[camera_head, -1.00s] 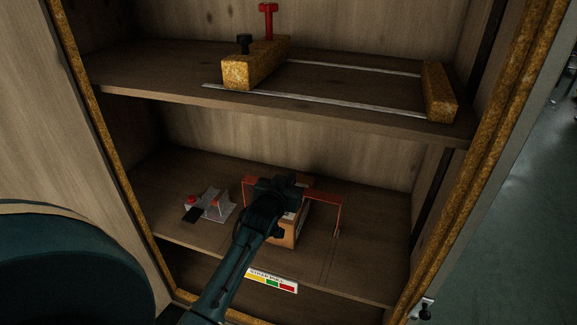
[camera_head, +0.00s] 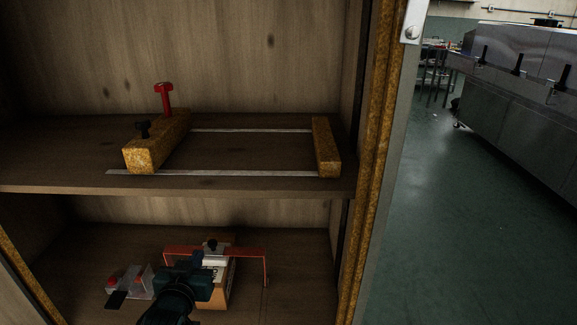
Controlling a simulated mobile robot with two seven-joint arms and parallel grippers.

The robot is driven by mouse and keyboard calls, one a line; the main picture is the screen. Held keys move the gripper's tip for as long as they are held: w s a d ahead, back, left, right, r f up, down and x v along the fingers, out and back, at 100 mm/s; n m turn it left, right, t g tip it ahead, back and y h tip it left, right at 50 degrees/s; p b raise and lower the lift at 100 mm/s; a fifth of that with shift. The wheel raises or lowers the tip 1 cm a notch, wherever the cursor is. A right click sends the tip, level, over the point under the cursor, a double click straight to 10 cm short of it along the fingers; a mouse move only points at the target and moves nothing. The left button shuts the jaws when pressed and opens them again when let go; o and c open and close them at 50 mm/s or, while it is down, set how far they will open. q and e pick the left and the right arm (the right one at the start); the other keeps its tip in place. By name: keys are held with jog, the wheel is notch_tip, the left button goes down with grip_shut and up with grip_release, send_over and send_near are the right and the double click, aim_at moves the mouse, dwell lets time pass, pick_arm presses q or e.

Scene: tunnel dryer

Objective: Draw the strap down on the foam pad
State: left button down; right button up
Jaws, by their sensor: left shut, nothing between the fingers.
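On the lower shelf a thin red-orange strap (camera_head: 250,250) makes a squared arch, its right end hanging down beside a brown block (camera_head: 217,295) with a pale label. The block is likely the foam pad, but I cannot tell for sure. A dark knob on a light mount (camera_head: 211,246) sits at the strap's middle. My left gripper (camera_head: 203,264) is shut and empty, in front of the block's left part and just below the knob in the picture. It hides part of the strap and block; I cannot tell whether it touches them. My right gripper is not in view.
A grey clamp with a red knob (camera_head: 130,282) stands left on the lower shelf. The upper shelf (camera_head: 60,178) holds a yellow-brown block frame with a red handle (camera_head: 164,98). The cabinet's right edge post (camera_head: 375,160) borders open floor (camera_head: 450,220).

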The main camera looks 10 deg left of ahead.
pick_arm(q)
jog(key=s+d+f+m+g+h, duration=0.25)
jog(key=s+d+g, duration=0.35)
jog(key=s, duration=0.7)
jog(key=s+d+f+m+g+h, duration=0.2)
jog(key=s+d+f+g, duration=0.3)
jog(key=s, duration=0.7)
jog(key=w+d+r+t+h+p, duration=0.1)
jog(key=w+d+r+t+p, duration=0.2)
jog(key=r+p, duration=0.5)
jog(key=w+d+r+t+h+p, duration=0.1)
jog(key=w+d+r+t+p, duration=0.2)
jog(key=r+p, duration=0.6)
jog(key=d+m+p, duration=0.1)
jog(key=p, duration=0.4)
jog(key=shift+d+h, duration=0.35)
jog(key=shift+d, duration=0.05)
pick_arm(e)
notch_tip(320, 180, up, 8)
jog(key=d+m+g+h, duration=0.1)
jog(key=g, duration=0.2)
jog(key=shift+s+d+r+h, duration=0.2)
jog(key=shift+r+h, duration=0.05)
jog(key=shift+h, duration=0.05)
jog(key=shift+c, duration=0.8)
pick_arm(q)
jog(key=shift+s+a, duration=0.15)
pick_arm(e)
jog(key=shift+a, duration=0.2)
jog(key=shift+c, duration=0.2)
